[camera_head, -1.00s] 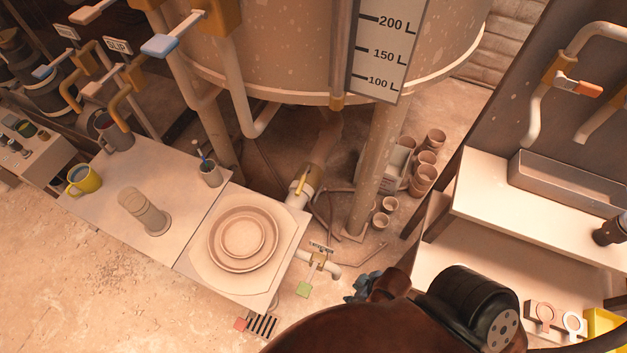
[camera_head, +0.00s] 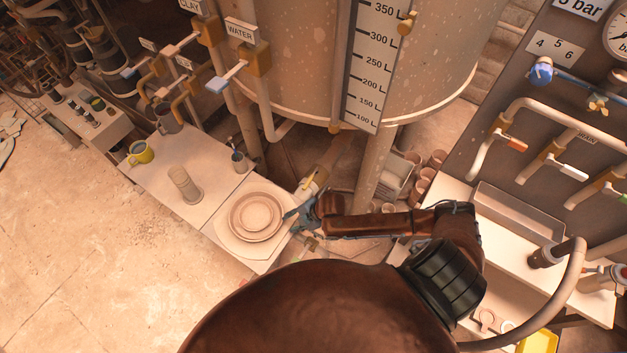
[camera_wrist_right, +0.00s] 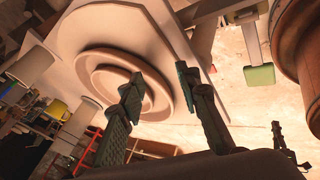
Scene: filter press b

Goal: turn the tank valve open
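A lever with a green end (camera_wrist_right: 260,75) hangs to the right of the fingers there. My arm and gripper mostly hide the lower labelled valve in the head view. My left gripper is out of view.
A table (camera_head: 190,150) with a round plate (camera_head: 256,215), a grey cylinder (camera_head: 184,185) and a yellow mug (camera_head: 141,153) stands left of the gripper. Clay pots (camera_head: 437,158) and a bench (camera_head: 450,186) lie to the right. A tank leg (camera_head: 375,170) stands behind my forearm.

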